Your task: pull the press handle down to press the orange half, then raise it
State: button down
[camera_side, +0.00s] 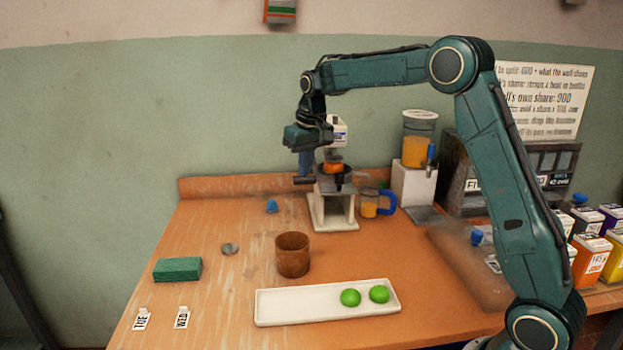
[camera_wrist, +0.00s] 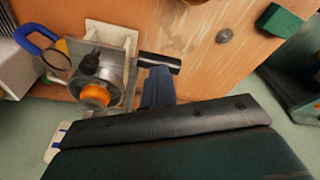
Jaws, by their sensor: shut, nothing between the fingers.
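The press (camera_side: 333,213) has a pale stand and a grey and black upper part, and stands at the back of the table. The orange half (camera_side: 333,168) sits in it, and also shows in the wrist view (camera_wrist: 95,95). The dark press handle (camera_side: 304,181) sticks out to the left of the press; in the wrist view it is a black bar (camera_wrist: 160,62). My gripper (camera_side: 306,174) is shut and empty, pointing down at the handle. In the wrist view its blue fingers (camera_wrist: 158,76) overlap the bar's near edge; I cannot tell whether they touch it.
A jug with a blue handle (camera_side: 371,207) stands right of the press, and a juice dispenser (camera_side: 417,187) behind it. In front are a brown cup (camera_side: 292,254) and a white tray (camera_side: 290,308) with two green fruits.

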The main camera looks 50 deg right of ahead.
jog(key=shift+w+d+f, duration=0.2)
jog(key=shift+d+f, duration=0.05)
jog(key=shift+f, duration=0.4)
jog(key=shift+w+d+f, duration=0.15)
jog(key=shift+d+f, duration=0.05)
jog(key=shift+f, duration=0.45)
dwell(2.8)
jog(key=shift+r, duration=0.1)
jog(key=shift+w+d+v, duration=0.1)
jog(key=shift+w+v, duration=0.15)
jog(key=shift+v, duration=1.05)
jog(key=shift+w+d+v, duration=0.1)
jog(key=shift+w+v, duration=0.2)
jog(key=shift+v, duration=1.05)
jog(key=shift+w+v, duration=0.25)
jog(key=shift+v, duration=1.05)
jog(key=shift+r, duration=0.25)
jog(key=shift+a, duration=0.1)
